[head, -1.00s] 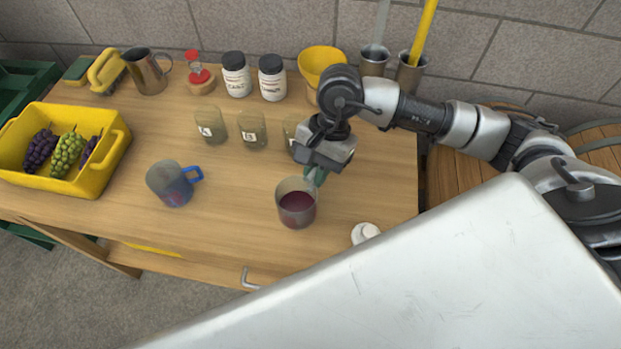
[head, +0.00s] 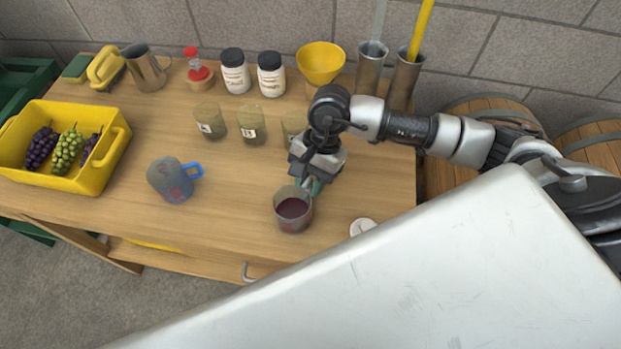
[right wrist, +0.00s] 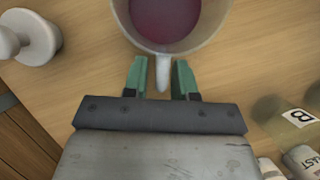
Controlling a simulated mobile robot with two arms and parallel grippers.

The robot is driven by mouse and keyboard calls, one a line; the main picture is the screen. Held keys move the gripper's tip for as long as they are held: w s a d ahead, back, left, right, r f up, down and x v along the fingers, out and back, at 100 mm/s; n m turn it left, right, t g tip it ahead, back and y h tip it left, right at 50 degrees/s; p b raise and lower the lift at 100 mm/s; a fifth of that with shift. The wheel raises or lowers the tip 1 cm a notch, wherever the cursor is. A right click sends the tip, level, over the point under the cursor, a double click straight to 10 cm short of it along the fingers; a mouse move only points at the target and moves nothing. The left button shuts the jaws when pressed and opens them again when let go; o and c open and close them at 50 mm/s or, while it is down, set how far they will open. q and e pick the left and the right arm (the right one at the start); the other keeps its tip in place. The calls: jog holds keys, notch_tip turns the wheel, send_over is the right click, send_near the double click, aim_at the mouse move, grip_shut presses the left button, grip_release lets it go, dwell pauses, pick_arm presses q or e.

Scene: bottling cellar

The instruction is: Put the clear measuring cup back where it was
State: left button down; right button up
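The clear measuring cup (head: 293,213) holds dark red liquid and stands upright on the wooden bench, towards its front right. In the right wrist view the cup (right wrist: 197,42) is at the top, with its clear handle pointing at my gripper. My right gripper (head: 309,187) is at the cup's far side. In the right wrist view its green fingertips (right wrist: 160,78) are on either side of the handle, with a visible gap, so it looks open. My left gripper is not in view.
A blue-handled cup (head: 171,181) stands to the left. Labelled beakers (head: 251,125) stand behind, one partly hidden by my arm. A white knobbed piece (head: 362,227) lies right of the cup. A yellow grape crate (head: 98,180) is far left. Bench between the two cups is clear.

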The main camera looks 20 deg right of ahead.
jog(key=shift+o, duration=0.6)
jog(key=shift+r, duration=0.1)
jog(key=shift+r+p, duration=0.2)
jog(key=shift+p, duration=0.15)
jog(key=b+v, duration=0.2)
jog(key=v, duration=0.9)
jog(key=shift+d+r+b, duration=0.2)
jog(key=shift+r+b, duration=0.15)
jog(key=shift+b, duration=0.05)
jog(key=shift+w, duration=0.1)
